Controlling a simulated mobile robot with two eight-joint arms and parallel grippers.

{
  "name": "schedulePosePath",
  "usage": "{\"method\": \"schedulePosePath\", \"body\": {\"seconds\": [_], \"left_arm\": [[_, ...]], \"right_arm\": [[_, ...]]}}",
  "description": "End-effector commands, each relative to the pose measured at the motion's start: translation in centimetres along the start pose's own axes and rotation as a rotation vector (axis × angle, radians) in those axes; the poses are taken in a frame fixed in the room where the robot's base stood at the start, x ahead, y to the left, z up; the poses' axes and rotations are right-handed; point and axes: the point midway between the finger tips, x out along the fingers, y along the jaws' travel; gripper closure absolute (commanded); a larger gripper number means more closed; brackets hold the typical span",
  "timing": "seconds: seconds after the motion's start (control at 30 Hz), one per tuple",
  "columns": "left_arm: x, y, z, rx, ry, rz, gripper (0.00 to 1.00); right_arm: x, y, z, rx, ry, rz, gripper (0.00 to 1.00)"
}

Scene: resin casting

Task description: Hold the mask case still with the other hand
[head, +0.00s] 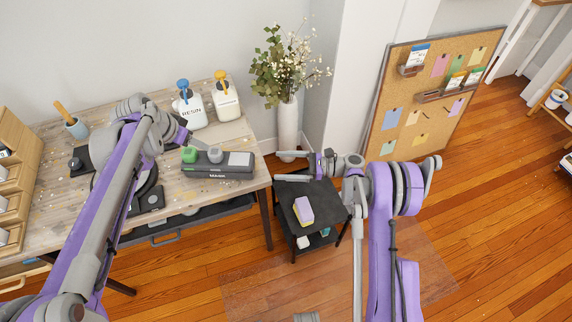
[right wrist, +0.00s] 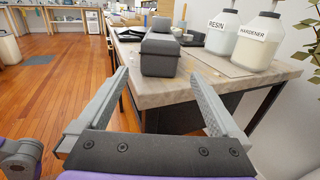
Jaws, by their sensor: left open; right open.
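The mask case (head: 218,165) is a dark grey box marked "MASK" near the right end of the work table. In the head view a green knob-like piece (head: 190,155) and a grey one (head: 215,155) show at its top, beside a pale panel. The case also shows in the right wrist view (right wrist: 160,62), ahead between the fingers and apart from them. My right gripper (head: 280,165) is open and empty, just off the table's right edge, pointing left toward the case. My left gripper (head: 188,138) is above the table behind the case's left end; its fingertips are small and partly hidden.
Resin (head: 191,108) and hardener (head: 226,102) bottles stand behind the case. A vase of flowers (head: 287,125) stands right of the table. A small black side table (head: 318,212) with a purple-and-yellow sponge-like block (head: 304,210) sits below my right gripper. A cork board (head: 430,95) leans at right.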

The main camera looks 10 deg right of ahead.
Motion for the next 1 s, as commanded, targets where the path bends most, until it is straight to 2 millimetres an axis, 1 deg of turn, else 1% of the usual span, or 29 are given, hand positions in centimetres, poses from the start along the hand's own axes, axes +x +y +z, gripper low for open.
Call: {"method": "schedulePosePath", "body": {"seconds": [0.4, 0.53, 0.73, 1.0], "left_arm": [[0.0, 0.0, 0.0, 0.0, 0.0, 0.0, 0.5], [0.0, 0.0, 0.0, 0.0, 0.0, 0.0, 0.5], [0.0, 0.0, 0.0, 0.0, 0.0, 0.0, 0.5], [0.0, 0.0, 0.0, 0.0, 0.0, 0.0, 0.5]], "right_arm": [[7.2, 0.1, 0.0, -0.001, 0.001, 0.004, 0.0], [8.9, 0.1, 0.0, -0.001, 0.001, 0.003, 0.0], [10.1, 0.0, 0.0, -0.002, 0.002, 0.001, 0.0], [10.2, 0.0, 0.0, -0.002, 0.002, 0.0, 0.0]]}}
